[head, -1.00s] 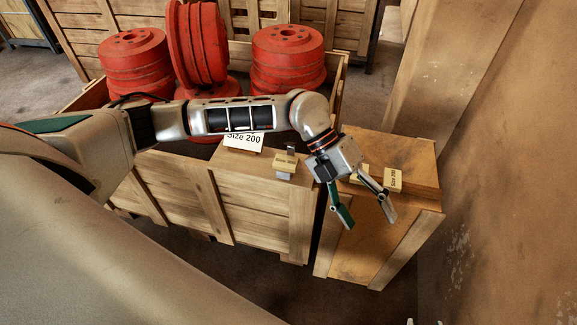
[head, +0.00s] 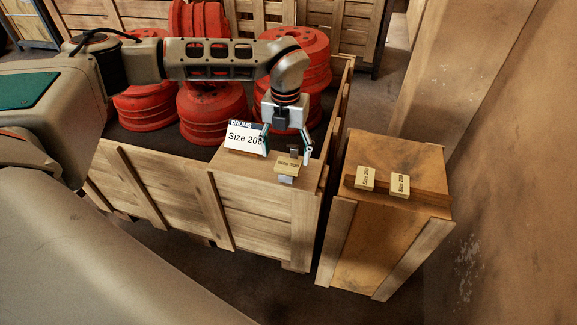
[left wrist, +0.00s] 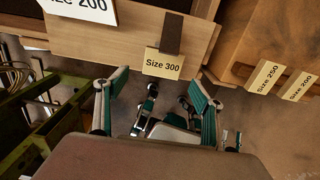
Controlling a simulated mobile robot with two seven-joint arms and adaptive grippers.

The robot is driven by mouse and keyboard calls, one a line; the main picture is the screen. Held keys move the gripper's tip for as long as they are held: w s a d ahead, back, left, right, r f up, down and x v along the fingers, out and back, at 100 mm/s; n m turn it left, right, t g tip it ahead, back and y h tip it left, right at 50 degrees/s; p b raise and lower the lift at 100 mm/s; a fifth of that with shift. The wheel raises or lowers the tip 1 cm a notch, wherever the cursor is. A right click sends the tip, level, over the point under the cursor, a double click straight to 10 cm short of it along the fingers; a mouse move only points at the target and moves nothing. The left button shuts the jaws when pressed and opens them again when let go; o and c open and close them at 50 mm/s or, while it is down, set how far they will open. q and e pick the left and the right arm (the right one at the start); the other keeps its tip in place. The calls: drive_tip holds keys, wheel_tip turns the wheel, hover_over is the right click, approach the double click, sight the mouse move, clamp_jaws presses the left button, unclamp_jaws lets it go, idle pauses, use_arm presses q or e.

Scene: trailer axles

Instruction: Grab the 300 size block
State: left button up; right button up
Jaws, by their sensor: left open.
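The size 300 block (head: 286,167) is a small pale yellow block with a grey part below and a dark part behind. It sits at the front right of the drum crate's wooden ledge (head: 232,170). In the left wrist view the block (left wrist: 163,65) reads "Size 300" and lies just beyond the fingertips, between their lines. My left gripper (head: 287,147) is open and empty, pointing down, with its fingers on either side of the block's back end. Whether they touch it I cannot tell. My right gripper is not in view.
A white "Size 200" sign (head: 243,137) stands just left of the gripper. Red drums (head: 212,112) fill the crate behind. A smaller wooden crate (head: 400,160) on the right carries two similar blocks, one (head: 365,178) beside the other (head: 400,185). A narrow gap separates the crates.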

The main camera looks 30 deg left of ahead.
sight(287, 166)
use_arm(q)
wheel_tip(287, 166, down, 5)
drive_tip(key=shift+w+d+r+b, duration=0.1)
drive_tip(key=shift+r+b, duration=0.1)
drive_tip(key=shift+b, duration=0.1)
drive_tip(key=c, duration=1.1)
drive_tip(key=shift+r, duration=0.15)
